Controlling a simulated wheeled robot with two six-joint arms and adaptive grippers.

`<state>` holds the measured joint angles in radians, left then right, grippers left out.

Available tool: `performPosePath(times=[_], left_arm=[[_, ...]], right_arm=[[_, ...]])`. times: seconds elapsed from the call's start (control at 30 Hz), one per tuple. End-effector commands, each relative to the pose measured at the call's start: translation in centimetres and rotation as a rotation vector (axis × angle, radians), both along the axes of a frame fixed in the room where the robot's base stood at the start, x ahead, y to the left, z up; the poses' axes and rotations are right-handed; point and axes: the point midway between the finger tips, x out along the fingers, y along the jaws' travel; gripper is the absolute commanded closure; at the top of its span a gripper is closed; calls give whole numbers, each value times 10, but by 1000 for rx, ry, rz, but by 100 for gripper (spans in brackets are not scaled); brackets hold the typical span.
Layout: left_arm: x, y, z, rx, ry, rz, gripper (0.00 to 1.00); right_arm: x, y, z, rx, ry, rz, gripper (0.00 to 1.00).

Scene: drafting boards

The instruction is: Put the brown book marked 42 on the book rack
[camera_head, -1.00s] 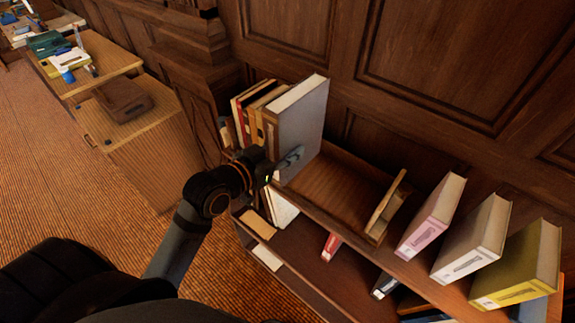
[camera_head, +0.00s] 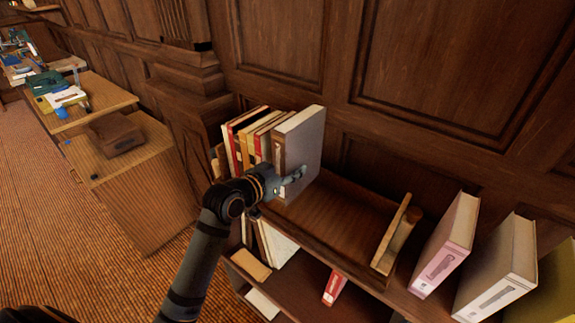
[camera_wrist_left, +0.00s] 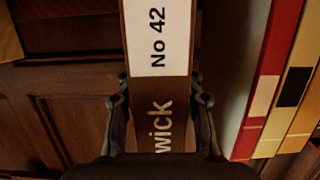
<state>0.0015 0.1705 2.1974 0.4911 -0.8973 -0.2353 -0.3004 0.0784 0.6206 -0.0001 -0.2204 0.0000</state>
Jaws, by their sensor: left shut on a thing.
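The brown book marked 42 (camera_head: 304,150) stands upright, its spine toward me. In the left wrist view its spine (camera_wrist_left: 160,90) fills the middle, with a white "No 42" label and the letters "wick". My left gripper (camera_head: 290,187) is shut on it, a finger on each side of the spine; these also show in the wrist view (camera_wrist_left: 160,115). The wooden book rack (camera_head: 335,218) is empty between this book and an end panel (camera_head: 392,238). The book is at the left part of the rack; whether its bottom touches is hidden. My right gripper is not in view.
A row of red, yellow and pale books (camera_head: 243,135) stands left of the held book. Right of the end panel stand a pink book (camera_head: 447,245), a beige book (camera_head: 497,270) and a yellow one. Dark panelled wall rises behind.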

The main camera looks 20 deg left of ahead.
Motion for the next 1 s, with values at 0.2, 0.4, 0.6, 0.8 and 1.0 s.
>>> performPosePath(times=[0.2,0.4,0.6,0.8,1.0], left_arm=[[5,0,-1,-2,-11,0,100],[10,0,-25,-4,-6,1,100],[10,1,-37,-3,-12,2,100],[10,1,-38,-3,-12,2,100],[9,1,-44,0,-2,1,49]], right_arm=[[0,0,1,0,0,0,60],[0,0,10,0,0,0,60],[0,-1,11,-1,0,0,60],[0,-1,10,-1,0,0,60],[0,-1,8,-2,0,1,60]])
